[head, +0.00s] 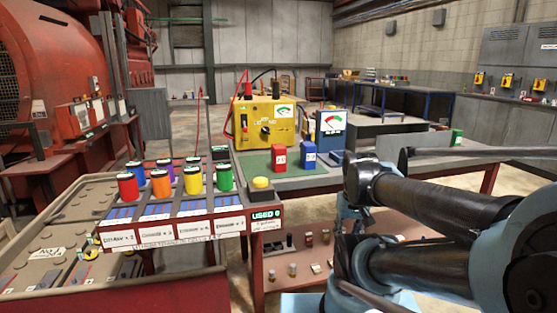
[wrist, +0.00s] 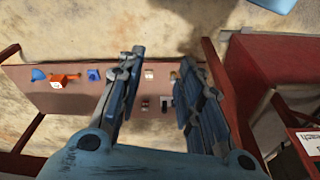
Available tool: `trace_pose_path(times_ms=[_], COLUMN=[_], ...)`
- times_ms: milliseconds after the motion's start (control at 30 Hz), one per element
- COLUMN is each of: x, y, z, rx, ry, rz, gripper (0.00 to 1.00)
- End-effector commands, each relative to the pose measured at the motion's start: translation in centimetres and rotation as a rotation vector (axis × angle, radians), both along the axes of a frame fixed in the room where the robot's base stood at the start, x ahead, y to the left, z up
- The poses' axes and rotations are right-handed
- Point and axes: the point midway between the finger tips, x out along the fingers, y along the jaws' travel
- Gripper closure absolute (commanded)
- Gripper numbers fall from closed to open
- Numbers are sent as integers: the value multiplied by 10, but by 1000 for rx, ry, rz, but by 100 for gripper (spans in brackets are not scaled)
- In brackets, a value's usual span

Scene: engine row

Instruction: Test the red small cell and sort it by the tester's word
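The red small cell (head: 279,158) stands upright on the green top of the bench in the head view, left of a blue cell (head: 309,156). Behind them stand a yellow box with a dial and leads (head: 264,122) and a smaller blue box with a dial (head: 331,124); I cannot tell which is the tester. My gripper (wrist: 162,57) is open and empty in the wrist view, its fingers pointing over a lower shelf. My arm reaches in from the right in the head view, and the gripper is apart from the red cell. The red cell does not show in the wrist view.
A rack (head: 190,230) with several coloured cylinders and a sign reading USED stands at left, with a yellow button (head: 261,183) beside it. Small parts lie on the lower shelf (wrist: 60,98). A red machine (head: 45,80) fills the far left.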

Motion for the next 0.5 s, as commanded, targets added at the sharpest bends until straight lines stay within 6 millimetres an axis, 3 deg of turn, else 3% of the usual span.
trace_pose_path(times_ms=[100, 133, 233, 333, 500], x=[0, 0, -6, 2, 35], y=[0, 0, 1, 3, 13], z=[0, 0, 8, 22, 72], rx=[0, 0, 2, 11, 42], ry=[0, 0, -10, -5, 17], rz=[0, 0, -7, -40, -172], gripper=[67, 62, 39, 18, 18])
